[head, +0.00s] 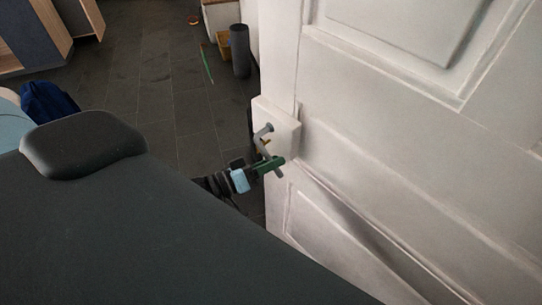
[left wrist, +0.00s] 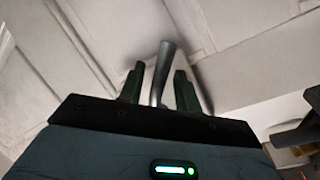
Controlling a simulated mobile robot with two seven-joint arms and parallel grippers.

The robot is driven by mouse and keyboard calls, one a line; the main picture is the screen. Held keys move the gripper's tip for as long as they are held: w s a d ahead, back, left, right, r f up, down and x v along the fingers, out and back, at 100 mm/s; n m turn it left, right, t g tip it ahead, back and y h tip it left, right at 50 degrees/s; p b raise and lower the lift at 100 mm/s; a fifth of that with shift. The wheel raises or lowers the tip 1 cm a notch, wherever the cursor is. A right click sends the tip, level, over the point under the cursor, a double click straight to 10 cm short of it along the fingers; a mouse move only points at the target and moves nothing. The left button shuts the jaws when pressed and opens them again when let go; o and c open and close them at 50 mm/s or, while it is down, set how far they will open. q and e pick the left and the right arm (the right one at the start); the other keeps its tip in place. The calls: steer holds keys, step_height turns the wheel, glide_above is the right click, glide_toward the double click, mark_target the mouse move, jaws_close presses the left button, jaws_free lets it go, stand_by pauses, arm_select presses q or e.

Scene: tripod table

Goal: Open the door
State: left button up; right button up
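A white panelled door (head: 400,150) fills the right half of the head view. Its grey lever handle (head: 263,130) sticks out from a white plate near the door's left edge. My left gripper (head: 270,166), with green fingers, is at the handle. In the left wrist view the handle (left wrist: 163,62) stands between the two fingers of my left gripper (left wrist: 159,80), with a gap showing on either side. The fingers are apart; I cannot tell whether either touches the handle. My right gripper is in neither view.
Dark tiled floor (head: 150,70) lies open to the left of the door's edge. A dark grey cylinder (head: 240,50) and a yellow box (head: 224,44) stand at the back. A dark blue object (head: 48,102) is at the far left. My own body covers the lower left.

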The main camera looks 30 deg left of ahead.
arm_select(q)
steer(key=v, duration=0.8)
steer(key=shift+b, duration=0.35)
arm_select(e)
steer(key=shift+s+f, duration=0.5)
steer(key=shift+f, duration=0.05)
arm_select(q)
steer(key=shift+w, duration=0.1)
steer(key=shift+c, duration=0.2)
